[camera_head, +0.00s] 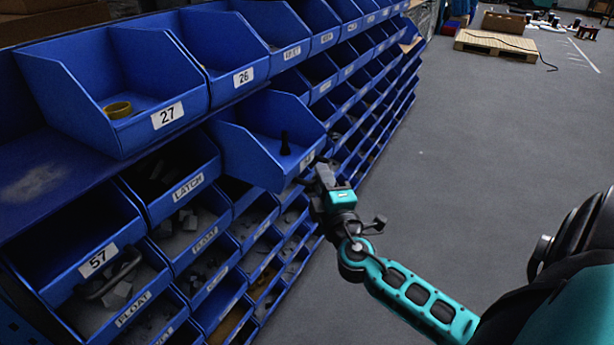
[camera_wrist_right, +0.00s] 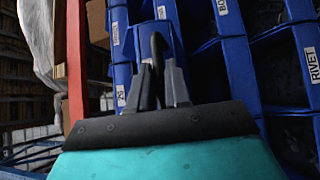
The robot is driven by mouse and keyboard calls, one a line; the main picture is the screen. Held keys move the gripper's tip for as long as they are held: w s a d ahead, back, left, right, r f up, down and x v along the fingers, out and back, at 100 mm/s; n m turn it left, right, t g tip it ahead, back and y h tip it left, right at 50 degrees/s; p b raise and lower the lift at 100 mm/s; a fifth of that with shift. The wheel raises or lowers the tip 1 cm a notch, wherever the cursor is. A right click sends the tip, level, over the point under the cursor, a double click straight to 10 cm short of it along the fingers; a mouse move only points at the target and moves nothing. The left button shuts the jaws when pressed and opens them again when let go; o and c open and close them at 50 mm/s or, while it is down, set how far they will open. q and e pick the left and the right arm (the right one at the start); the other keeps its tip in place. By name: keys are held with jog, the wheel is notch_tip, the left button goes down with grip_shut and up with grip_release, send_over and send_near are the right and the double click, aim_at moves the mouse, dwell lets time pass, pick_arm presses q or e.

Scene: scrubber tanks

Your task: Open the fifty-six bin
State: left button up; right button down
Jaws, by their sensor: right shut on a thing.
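A blue bin (camera_head: 262,150) juts out of the rack beyond its neighbours and holds a small black upright part. Its front label is mostly covered by my right gripper (camera_head: 318,172), so I cannot read its number. My right gripper is at the front right edge of this bin. In the right wrist view its dark fingers (camera_wrist_right: 160,88) are closed around a thin dark piece at a blue bin front. A bin marked 57 (camera_head: 97,262) sits at the lower left. I see no label reading 56. My left gripper is not in view.
Bins 27 (camera_head: 166,116) and 26 (camera_head: 243,77) stand on the top row, with a yellow ring (camera_head: 117,110) in 27. A LATCH bin (camera_head: 187,185) and several others fill the rows below. Grey floor (camera_head: 470,150) is open to the right; a pallet (camera_head: 495,45) lies far back.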

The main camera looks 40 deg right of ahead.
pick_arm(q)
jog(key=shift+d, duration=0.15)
pick_arm(e)
jog(key=shift+s+d, duration=0.1)
jog(key=shift+s, duration=0.2)
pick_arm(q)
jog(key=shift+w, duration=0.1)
pick_arm(e)
jog(key=c, duration=1.1)
grip_release()
jog(key=shift+w, duration=0.1)
jog(key=shift+c, duration=0.2)
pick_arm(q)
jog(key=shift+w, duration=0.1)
pick_arm(e)
jog(key=shift+f, duration=0.1)
pick_arm(q)
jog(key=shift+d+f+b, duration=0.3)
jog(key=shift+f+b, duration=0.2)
jog(key=shift+b, duration=0.65)
pick_arm(e)
jog(key=v, duration=1.3)
